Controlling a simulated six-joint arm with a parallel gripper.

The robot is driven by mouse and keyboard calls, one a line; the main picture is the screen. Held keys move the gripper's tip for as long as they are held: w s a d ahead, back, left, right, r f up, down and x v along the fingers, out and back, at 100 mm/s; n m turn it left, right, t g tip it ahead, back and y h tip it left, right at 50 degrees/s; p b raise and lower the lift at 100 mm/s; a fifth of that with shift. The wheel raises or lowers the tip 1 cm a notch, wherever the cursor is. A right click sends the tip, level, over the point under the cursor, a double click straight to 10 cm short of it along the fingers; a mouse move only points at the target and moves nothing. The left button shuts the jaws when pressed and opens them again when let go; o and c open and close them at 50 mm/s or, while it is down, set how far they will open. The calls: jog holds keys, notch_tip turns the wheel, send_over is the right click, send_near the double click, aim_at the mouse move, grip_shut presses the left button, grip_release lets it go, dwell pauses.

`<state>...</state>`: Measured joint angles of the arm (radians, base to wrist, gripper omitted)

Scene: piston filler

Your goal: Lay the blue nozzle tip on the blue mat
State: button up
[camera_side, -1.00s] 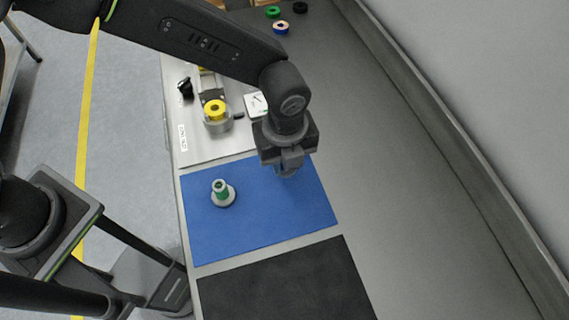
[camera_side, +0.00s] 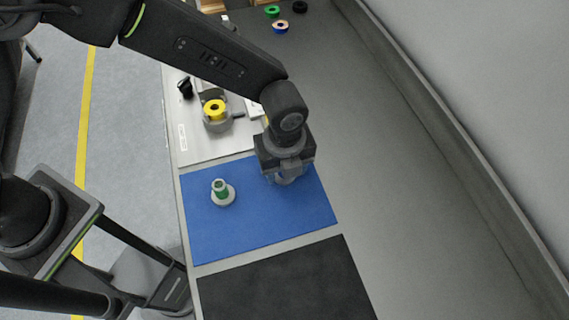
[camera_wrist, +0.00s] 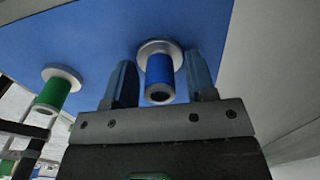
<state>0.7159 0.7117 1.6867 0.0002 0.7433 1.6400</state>
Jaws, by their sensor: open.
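The blue nozzle tip (camera_wrist: 160,72) has a blue barrel and a pale round flange. In the wrist view it stands flange-down on the blue mat (camera_wrist: 98,30), between the two fingers of my gripper (camera_wrist: 160,64). The fingers are open, with a gap visible on each side of the barrel. In the side view my gripper (camera_side: 287,178) is low over the right part of the blue mat (camera_side: 260,235) and mostly hides the blue tip.
A green nozzle tip (camera_side: 221,192) stands on the same mat to the left. A black mat (camera_side: 285,285) lies in front. Behind are a white board (camera_side: 195,145) and a yellow ring (camera_side: 214,109) on a grey fixture. The bench on the right is clear.

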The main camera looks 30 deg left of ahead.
notch_tip(320, 180, up, 12)
jog(key=a+r+n+t, duration=0.1)
jog(key=a+r+n, duration=0.55)
jog(key=a, duration=0.25)
jog(key=s+a+r+n+t, duration=0.2)
jog(key=s+a+n, duration=0.4)
jog(key=a+n, duration=0.4)
jog(key=s+a+r+n+t, duration=0.2)
jog(key=s+a+n, duration=0.3)
jog(key=a+n, duration=0.5)
jog(key=shift+s+a+r+t, duration=0.3)
jog(key=shift+s+r, duration=0.1)
jog(key=shift+r, duration=0.2)
